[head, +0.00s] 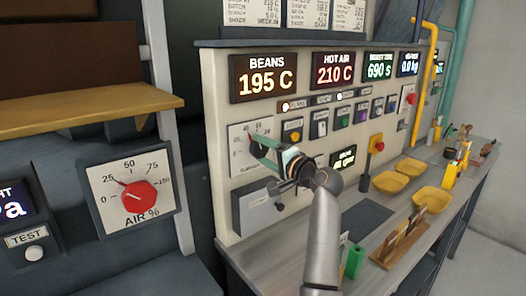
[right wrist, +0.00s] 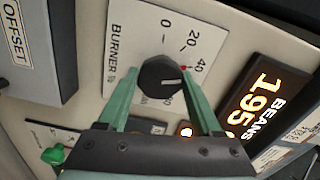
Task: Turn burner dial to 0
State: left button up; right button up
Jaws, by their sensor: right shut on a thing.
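The burner dial is a black knob (right wrist: 158,76) on a white plate marked BURNER (right wrist: 122,42); 0, 20 and 40 are readable. A small red mark shows at the knob's edge near 40, and a pale line on the knob is too small to read surely. My left gripper is out of view.
The BEANS display (head: 264,78) reads 195 C above the dial. A grey OFFSET box (head: 256,207) sits below it. Buttons and switches line the panel to the right. Yellow bowls (head: 390,182) stand on the counter. A red AIR % dial (head: 138,196) is on a separate unit at left.

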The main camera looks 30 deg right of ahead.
jog(key=n, duration=0.3)
jog(key=shift+f+n+b, duration=0.1)
jog(key=shift+n+b, duration=0.3)
jog(key=n, duration=0.4)
jog(key=shift+b, duration=0.3)
jog(key=n, duration=0.4)
jog(key=shift+n, duration=2)
jog(key=o, duration=1.3)
jog(key=shift+o, duration=0.2)
